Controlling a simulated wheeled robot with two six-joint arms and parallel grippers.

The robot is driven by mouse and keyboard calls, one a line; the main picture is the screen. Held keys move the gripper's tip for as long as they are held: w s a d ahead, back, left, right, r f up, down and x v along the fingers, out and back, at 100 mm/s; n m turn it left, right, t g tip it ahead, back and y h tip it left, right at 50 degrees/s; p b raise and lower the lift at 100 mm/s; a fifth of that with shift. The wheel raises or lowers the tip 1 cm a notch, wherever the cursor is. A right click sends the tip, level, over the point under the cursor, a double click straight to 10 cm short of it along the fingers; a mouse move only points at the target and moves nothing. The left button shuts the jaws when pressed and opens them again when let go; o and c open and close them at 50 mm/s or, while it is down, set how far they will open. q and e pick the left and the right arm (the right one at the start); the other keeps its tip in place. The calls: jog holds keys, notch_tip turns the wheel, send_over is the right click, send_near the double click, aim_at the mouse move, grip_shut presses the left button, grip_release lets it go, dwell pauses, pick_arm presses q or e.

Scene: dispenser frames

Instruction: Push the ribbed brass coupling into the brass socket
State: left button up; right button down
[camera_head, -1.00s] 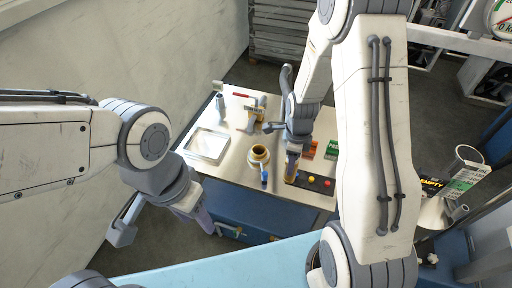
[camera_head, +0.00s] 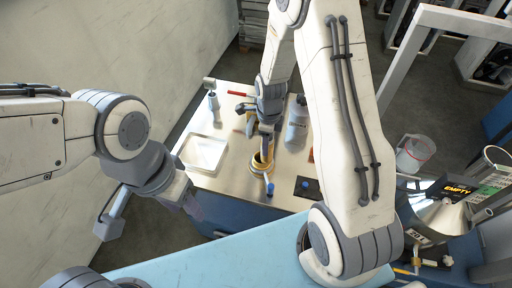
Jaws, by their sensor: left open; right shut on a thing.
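The brass socket (camera_head: 257,169) stands on the light worktop (camera_head: 228,180), a round yellow-brown ring near the table's front. My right gripper (camera_head: 267,140) points down over it and is shut on the ribbed brass coupling (camera_head: 268,152), mostly hidden by the fingers. The coupling overlaps the socket in the view; I cannot tell whether it is inside it or just above. My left gripper (camera_head: 150,217) is open and empty, in front of the table at the left, well away from the socket.
A white tray (camera_head: 203,153) and a grey bottle (camera_head: 213,101) are at the left of the worktop. A larger grey bottle (camera_head: 297,122) stands right of my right gripper. A blue-ended part (camera_head: 270,189) is just in front of the socket. A black panel (camera_head: 307,187) lies to its right.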

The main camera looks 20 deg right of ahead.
aim_at(267, 160)
jog(key=f+b, duration=0.1)
jog(key=w+f+b, duration=0.1)
jog(key=f, duration=0.1)
jog(key=w+a+f+b, duration=0.1)
jog(key=f+b, duration=0.1)
jog(key=shift+f, duration=0.25)
jog(key=shift+r, duration=0.15)
jog(key=shift+c, duration=1.5)
grip_release()
pick_arm(q)
jog(key=f, duration=0.2)
jog(key=w+f, duration=0.1)
jog(key=f, duration=0.1)
jog(key=shift+d+f, duration=0.1)
jog(key=shift+f, duration=0.05)
pick_arm(e)
jog(key=shift+r, duration=0.1)
